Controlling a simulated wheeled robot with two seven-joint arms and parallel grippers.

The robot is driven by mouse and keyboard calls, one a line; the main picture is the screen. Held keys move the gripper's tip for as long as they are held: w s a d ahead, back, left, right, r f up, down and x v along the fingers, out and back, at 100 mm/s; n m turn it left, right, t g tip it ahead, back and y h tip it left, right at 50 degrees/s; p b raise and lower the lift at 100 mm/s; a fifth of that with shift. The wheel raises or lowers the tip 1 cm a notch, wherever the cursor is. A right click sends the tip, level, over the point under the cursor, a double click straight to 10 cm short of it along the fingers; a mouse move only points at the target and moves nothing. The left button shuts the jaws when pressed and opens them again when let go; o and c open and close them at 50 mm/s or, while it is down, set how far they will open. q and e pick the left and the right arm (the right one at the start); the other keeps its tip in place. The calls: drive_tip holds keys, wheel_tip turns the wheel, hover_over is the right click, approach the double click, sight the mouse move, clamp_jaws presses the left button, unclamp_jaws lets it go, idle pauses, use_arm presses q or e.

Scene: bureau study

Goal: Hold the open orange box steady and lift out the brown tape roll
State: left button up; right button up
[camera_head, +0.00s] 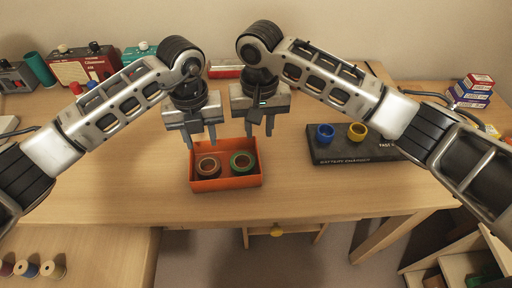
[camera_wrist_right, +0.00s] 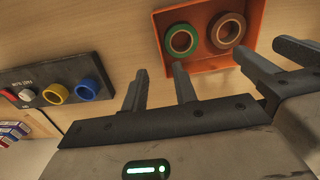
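The open orange box (camera_head: 226,183) stands on the desk below my grippers. The brown tape roll (camera_head: 208,175) lies flat in its left half, beside a green tape roll (camera_head: 243,173). My left gripper (camera_head: 201,142) is open and empty above the box's left back corner. My right gripper (camera_head: 260,130) is open and empty above and behind its right back corner. In the right wrist view the box (camera_wrist_right: 200,66) is at the upper right, with the brown roll (camera_wrist_right: 228,44) and green roll inside. My left gripper (camera_wrist_right: 260,55) also shows there, at the right edge.
A dark stand (camera_head: 350,150) with a blue ring (camera_head: 325,133) and a yellow ring (camera_head: 357,131) lies right of the box. Small boxes (camera_head: 474,90) stand at the back right. Red equipment (camera_head: 82,68) stands at the back left. The desk around the box is clear.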

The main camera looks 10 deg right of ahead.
sight(258, 154)
wheel_tip(258, 154, down, 8)
drive_tip(key=shift+f, duration=0.2)
